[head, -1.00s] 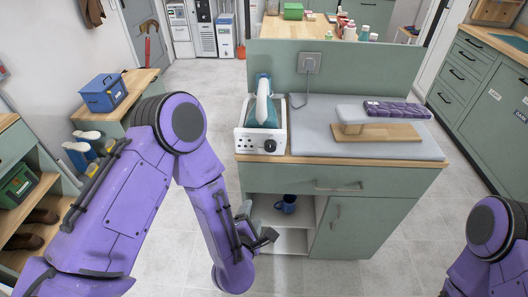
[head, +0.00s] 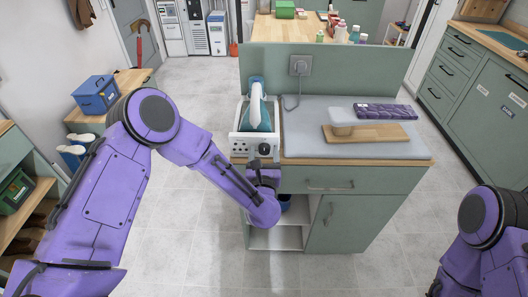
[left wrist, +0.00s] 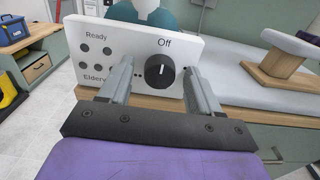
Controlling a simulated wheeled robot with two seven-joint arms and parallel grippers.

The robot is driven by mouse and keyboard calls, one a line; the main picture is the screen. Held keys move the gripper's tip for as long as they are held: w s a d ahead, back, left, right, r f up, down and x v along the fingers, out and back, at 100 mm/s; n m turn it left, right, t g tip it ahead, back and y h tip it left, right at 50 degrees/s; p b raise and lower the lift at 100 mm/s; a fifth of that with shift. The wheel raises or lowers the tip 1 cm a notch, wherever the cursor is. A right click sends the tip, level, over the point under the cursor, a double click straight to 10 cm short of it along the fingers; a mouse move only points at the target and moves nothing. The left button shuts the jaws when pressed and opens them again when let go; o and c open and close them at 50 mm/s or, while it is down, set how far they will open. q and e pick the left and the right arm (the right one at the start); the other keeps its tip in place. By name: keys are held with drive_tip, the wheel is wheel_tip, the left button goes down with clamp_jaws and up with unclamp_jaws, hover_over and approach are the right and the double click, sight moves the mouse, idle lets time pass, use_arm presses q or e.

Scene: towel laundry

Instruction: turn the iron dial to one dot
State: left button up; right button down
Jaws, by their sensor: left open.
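The iron (head: 257,108) rests on its white station at the left end of the counter. The station's front panel (left wrist: 98,38) carries the words "Ready" and "Off" and several dark round spots. The black iron dial (left wrist: 160,73) is on this panel, its white mark pointing up towards "Off"; it also shows in the head view (head: 264,149). My left gripper (head: 262,163) is open in front of the panel. In the left wrist view, its fingers (left wrist: 158,80) stand either side of the dial, with gaps visible; the left finger hides part of the panel. My right gripper is out of view.
A grey ironing pad (head: 305,115) covers the counter right of the station, with a wooden-based sleeve board (head: 375,133) and a folded purple cloth (head: 385,111) on it. A cord runs to the wall socket (head: 300,65). A blue mug (head: 285,202) is partly hidden below.

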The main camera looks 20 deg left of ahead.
use_arm(q)
drive_tip(key=c, duration=1)
drive_tip(key=m+b, duration=0.2)
drive_tip(key=m, duration=0.1)
drive_tip(key=shift+f, duration=0.15)
drive_tip(key=m+b, duration=0.1)
drive_tip(key=m, duration=0.3)
drive_tip(key=shift+d, duration=0.1)
drive_tip(key=m+b, duration=0.1)
drive_tip(key=m, duration=0.3)
drive_tip(key=shift+m+b, duration=0.3)
drive_tip(key=shift+m, duration=2)
drive_tip(key=shift+b, duration=0.3)
